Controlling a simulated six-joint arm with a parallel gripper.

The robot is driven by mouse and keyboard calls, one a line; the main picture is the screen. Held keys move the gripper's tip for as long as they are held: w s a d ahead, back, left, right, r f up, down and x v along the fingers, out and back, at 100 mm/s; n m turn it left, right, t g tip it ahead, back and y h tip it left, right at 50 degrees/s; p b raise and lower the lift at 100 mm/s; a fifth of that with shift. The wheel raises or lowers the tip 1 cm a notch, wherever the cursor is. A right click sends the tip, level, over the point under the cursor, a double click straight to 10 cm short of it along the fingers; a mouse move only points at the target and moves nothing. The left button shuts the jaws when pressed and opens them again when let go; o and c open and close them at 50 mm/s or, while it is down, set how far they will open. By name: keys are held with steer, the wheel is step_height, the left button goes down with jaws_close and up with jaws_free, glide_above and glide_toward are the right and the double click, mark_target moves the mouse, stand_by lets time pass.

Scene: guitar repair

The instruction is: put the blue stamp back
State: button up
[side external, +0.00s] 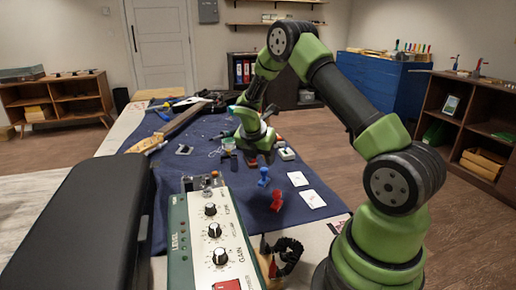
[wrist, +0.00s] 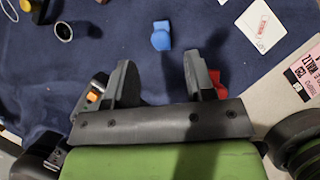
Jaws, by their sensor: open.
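The blue stamp (side external: 263,177) stands on the dark blue cloth, just behind the red stamp (side external: 277,200) in the side view. In the wrist view the blue stamp (wrist: 161,36) is beyond my fingertips, roughly centred between them and apart from both. The red stamp (wrist: 215,82) shows partly behind my right finger there. My gripper (wrist: 160,72) is open, with nothing between its fingers. In the side view my gripper (side external: 240,154) is over the cloth, left of and behind the blue stamp; its fingers are hard to make out.
White printed cards (side external: 312,199) lie right of the stamps; one card (wrist: 264,28) shows in the wrist view. A small white box (side external: 287,154) sits behind them. A large control box with knobs (side external: 214,236) and a black case (side external: 78,228) stand in front. A guitar neck (side external: 178,126) lies left.

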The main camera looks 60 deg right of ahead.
steer(key=s+a+r+m+t+y, duration=0.25)
steer(key=a+r+m, duration=0.75)
steer(key=r, duration=0.6)
steer(key=s+a+r+m+t+y, duration=0.2)
steer(key=s+a+r+m, duration=0.1)
steer(key=s+a+m, duration=0.3)
steer(key=s+a+r+m+t+y, duration=0.2)
steer(key=s+a+m, duration=0.5)
steer(key=s+a, duration=0.2)
steer(key=shift+a+r, duration=0.3)
steer(key=shift+r, duration=0.1)
steer(key=shift+s+t+y, duration=0.1)
steer(key=shift+t+y, duration=0.15)
